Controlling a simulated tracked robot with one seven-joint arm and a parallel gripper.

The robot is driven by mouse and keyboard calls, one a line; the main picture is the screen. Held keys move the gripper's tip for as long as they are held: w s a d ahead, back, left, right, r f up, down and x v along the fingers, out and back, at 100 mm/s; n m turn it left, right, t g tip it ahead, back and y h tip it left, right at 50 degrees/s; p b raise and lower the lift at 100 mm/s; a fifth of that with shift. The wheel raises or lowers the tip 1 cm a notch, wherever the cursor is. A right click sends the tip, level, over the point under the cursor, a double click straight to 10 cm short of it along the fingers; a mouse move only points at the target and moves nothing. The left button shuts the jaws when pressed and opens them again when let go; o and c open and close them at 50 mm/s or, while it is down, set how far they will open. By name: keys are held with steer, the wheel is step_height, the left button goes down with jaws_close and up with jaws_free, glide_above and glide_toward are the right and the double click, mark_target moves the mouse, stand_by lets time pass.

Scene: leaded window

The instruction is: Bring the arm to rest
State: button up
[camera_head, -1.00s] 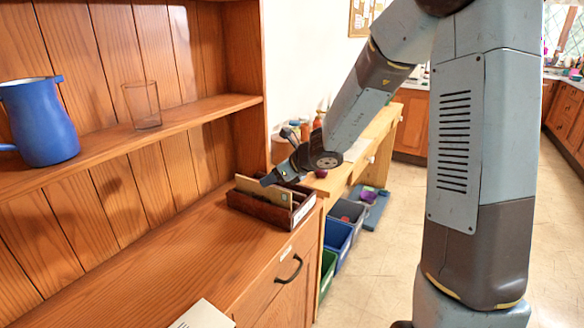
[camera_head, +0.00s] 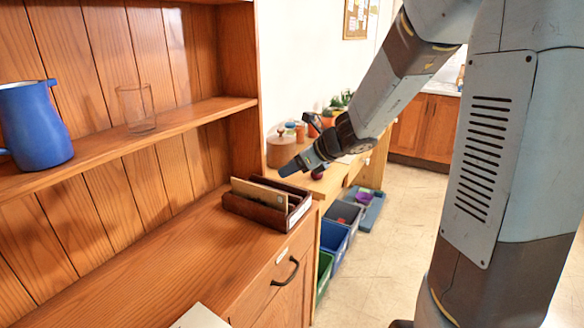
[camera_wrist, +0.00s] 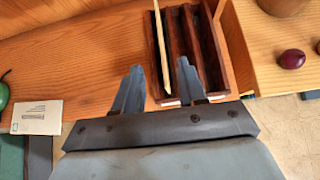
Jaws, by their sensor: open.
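My gripper (camera_head: 303,163) hangs above the right end of the wooden counter (camera_head: 180,265), over or beside the letter rack, at the end of my bent arm. In the wrist view my gripper (camera_wrist: 158,82) shows two fingers spread apart with nothing held between them. The dark wooden letter rack (camera_head: 250,208) holds a tan envelope or card (camera_head: 262,190) standing in it. In the wrist view the rack (camera_wrist: 205,40) lies just beyond the fingers, with the card's edge (camera_wrist: 160,45) between them.
A blue jug (camera_head: 35,125) and a clear glass (camera_head: 137,108) stand on the shelf. A side table behind bears a wooden pot (camera_head: 281,150) and plum-like fruit (camera_wrist: 291,59). Blue bins (camera_head: 334,240) stand on the floor.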

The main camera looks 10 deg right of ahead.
steer(key=s+d+r+n+g+h, duration=0.1)
steer(key=s+r+n, duration=0.2)
steer(key=s+n, duration=0.3)
steer(key=s+d+r+n+g+h, duration=0.1)
steer(key=s+r+n, duration=0.2)
steer(key=s+n, duration=0.4)
steer(key=s+d+r+n+h, duration=0.2)
steer(key=s+d+n+h, duration=0.1)
steer(key=s+d+n, duration=0.2)
steer(key=s+d+r+n+t+h, duration=0.1)
steer(key=s+d+r+n+h, duration=0.1)
steer(key=s+d+n, duration=0.3)
steer(key=s+n+h, duration=0.1)
steer(key=s+n, duration=0.1)
steer(key=s, duration=0.1)
steer(key=shift+s+d+r+n, duration=0.2)
steer(key=shift+s+d+n, duration=0.05)
steer(key=shift+s+n, duration=0.05)
